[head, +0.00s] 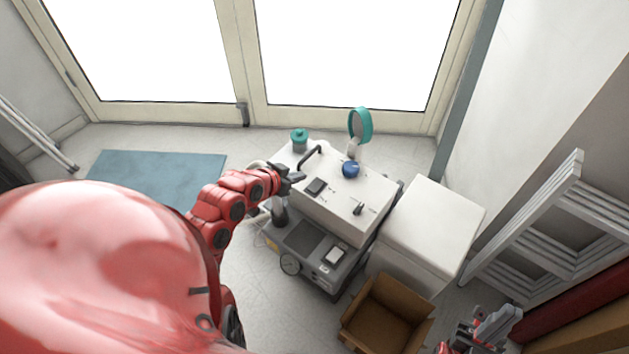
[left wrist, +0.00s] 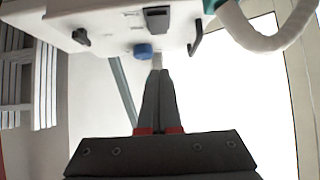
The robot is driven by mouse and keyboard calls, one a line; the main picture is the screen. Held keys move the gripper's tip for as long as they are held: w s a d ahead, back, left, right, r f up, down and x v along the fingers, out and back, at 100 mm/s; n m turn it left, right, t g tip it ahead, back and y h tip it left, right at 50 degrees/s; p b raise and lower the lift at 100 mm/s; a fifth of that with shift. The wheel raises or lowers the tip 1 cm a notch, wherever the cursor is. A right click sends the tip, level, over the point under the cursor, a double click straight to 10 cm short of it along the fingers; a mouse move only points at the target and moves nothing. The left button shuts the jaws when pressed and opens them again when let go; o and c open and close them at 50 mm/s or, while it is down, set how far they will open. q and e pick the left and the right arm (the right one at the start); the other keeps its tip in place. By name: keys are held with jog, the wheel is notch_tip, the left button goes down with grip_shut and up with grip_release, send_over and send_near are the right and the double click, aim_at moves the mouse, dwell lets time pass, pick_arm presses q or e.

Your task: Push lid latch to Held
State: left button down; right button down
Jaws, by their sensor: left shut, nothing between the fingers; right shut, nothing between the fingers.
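The compressor's white lid (head: 335,222) carries a small black lever (head: 358,209), a black rectangular rocker (head: 316,186), a blue knob (head: 350,170) and a black bar handle (head: 309,156). Their labels are too small to read, so I cannot tell which is the lid latch. My left gripper (head: 297,176) is shut and empty at the lid's left edge, near the rocker and handle. In the left wrist view, the shut fingers (left wrist: 158,72) point toward the rocker (left wrist: 157,18), with the blue knob (left wrist: 143,51) beside their tips. Contact cannot be told. My right gripper (head: 508,318) is shut and empty, far from the machine.
A teal-capped jar (head: 299,139) and a teal ring (head: 361,125) stand at the lid's back. A white cabinet (head: 433,222) stands close on the right, with an open cardboard box (head: 385,317) in front. A ladder (head: 545,235) leans at right. A blue mat (head: 155,174) lies left.

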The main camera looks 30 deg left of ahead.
pick_arm(q)
jog(key=b, duration=0.1)
send_over(320, 180)
jog(key=s, duration=0.3)
notch_tip(320, 180, down, 6)
jog(key=shift+a+r, duration=0.1)
jog(key=shift+r, duration=0.1)
notch_tip(320, 180, down, 2)
jog(key=shift+f+b, duration=0.25)
jog(key=shift+b, duration=0.05)
jog(key=shift+f, duration=0.55)
jog(key=shift+w, duration=0.1)
jog(key=shift+w+r+g+p, duration=0.1)
jog(key=shift+w+g+p, duration=0.2)
jog(key=shift+p, duration=0.1)
jog(key=shift+s+f, duration=0.2)
jog(key=shift+f, duration=0.1)
jog(key=shift+w, duration=0.1)
